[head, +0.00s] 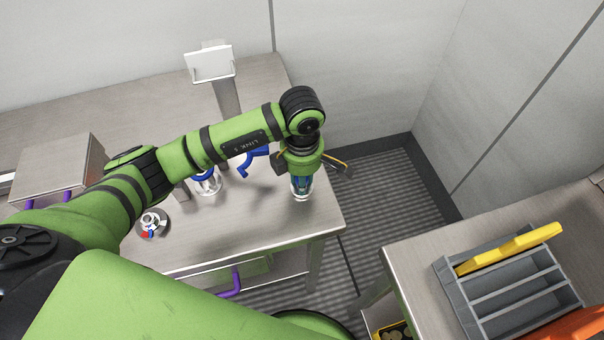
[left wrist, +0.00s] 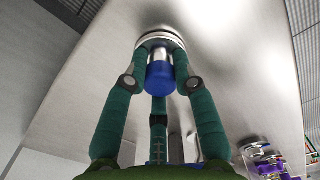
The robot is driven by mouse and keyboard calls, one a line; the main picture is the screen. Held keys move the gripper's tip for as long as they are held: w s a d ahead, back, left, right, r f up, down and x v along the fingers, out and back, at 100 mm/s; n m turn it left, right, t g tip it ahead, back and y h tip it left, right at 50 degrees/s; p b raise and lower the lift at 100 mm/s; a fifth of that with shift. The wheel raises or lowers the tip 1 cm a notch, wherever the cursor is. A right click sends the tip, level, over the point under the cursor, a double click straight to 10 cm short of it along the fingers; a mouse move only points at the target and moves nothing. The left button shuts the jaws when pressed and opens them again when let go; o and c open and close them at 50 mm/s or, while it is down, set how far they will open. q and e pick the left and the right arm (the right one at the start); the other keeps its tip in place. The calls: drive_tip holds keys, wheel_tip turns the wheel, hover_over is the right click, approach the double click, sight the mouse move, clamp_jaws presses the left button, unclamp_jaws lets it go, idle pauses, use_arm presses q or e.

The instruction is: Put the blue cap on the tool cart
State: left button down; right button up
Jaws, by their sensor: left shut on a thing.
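My left gripper (head: 301,186) points down over the right end of the metal table (head: 285,225). In the left wrist view its teal fingers (left wrist: 160,55) close around a blue capped piece (left wrist: 160,78) with a silver body and a round, shiny rim at the fingertips. I take this as the blue cap. In the head view only a clear and blue part shows below the fingers; whether it touches the table is unclear. The tool cart appears to be the metal-topped unit (head: 408,258) at the lower right. My right gripper is not in view.
A glass jar with a blue ring (head: 207,184), a blue-handled item (head: 252,162) and a small round dish (head: 152,224) stand on the table. A grey slotted tray (head: 515,295) with a yellow tool (head: 510,248) sits on the cart. A floor gap separates table and cart.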

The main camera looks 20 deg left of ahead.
use_arm(q)
drive_tip(key=shift+f, duration=0.2)
drive_tip(key=c, duration=1)
unclamp_jaws()
drive_tip(key=shift+r, duration=0.2)
drive_tip(key=shift+w+r, duration=0.1)
drive_tip(key=shift+r, duration=0.15)
wheel_tip(320, 180, up, 12)
drive_tip(key=b, duration=0.3)
drive_tip(key=shift+f, duration=0.25)
